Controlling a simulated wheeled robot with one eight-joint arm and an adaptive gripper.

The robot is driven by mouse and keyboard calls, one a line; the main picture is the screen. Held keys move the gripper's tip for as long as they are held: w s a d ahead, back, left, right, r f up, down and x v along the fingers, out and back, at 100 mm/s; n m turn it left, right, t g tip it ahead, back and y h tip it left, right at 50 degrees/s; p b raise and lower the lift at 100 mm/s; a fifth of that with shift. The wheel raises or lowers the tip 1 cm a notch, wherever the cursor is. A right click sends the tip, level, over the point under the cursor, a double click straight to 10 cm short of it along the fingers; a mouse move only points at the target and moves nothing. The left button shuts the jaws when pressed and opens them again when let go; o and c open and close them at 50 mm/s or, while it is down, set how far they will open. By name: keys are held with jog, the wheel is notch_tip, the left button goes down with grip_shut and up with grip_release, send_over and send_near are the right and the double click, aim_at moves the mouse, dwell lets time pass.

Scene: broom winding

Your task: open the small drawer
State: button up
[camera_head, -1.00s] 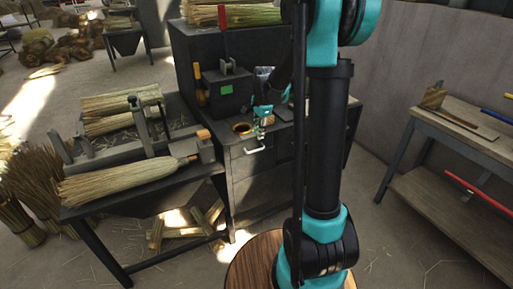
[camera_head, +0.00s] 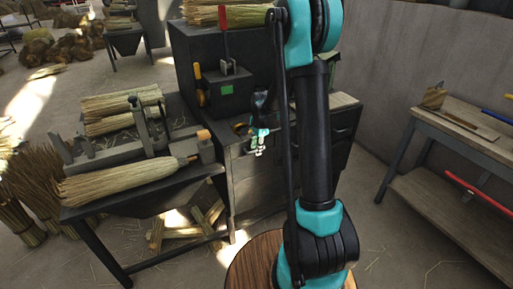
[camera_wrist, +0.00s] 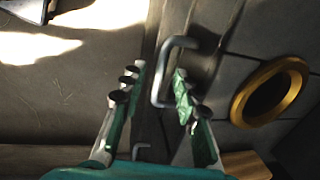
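The small drawer (camera_head: 240,148) is in the grey workbench, just below its top, in the head view; its front is partly hidden by my gripper. Its pale U-shaped handle (camera_wrist: 166,72) shows in the wrist view. My gripper (camera_head: 259,144) is in front of the drawer in the head view. In the wrist view my gripper (camera_wrist: 157,88) is open, one finger on each side of the handle's bar. The bar is closer to the right finger; I cannot tell whether they touch. No gap shows around the drawer front.
A gold-rimmed hole (camera_wrist: 270,90) is in the bench top beside the handle. A table (camera_head: 190,176) with a broom (camera_head: 118,181) stands left of the drawer. Floor is free at right.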

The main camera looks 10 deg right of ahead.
grip_shut()
jog(key=shift+s, duration=0.1)
jog(key=s+d, duration=0.2)
jog(key=s, duration=0.5)
jog(key=s+d, duration=0.3)
jog(key=s, duration=0.5)
jog(key=shift+s, duration=0.15)
grip_release()
jog(key=shift+r, duration=0.1)
notch_tip(320, 180, up, 12)
jog(key=s, duration=0.2)
jog(key=shift+d+f, duration=0.2)
jog(key=shift+d, duration=0.15)
jog(key=shift+s, duration=0.15)
dwell(0.4)
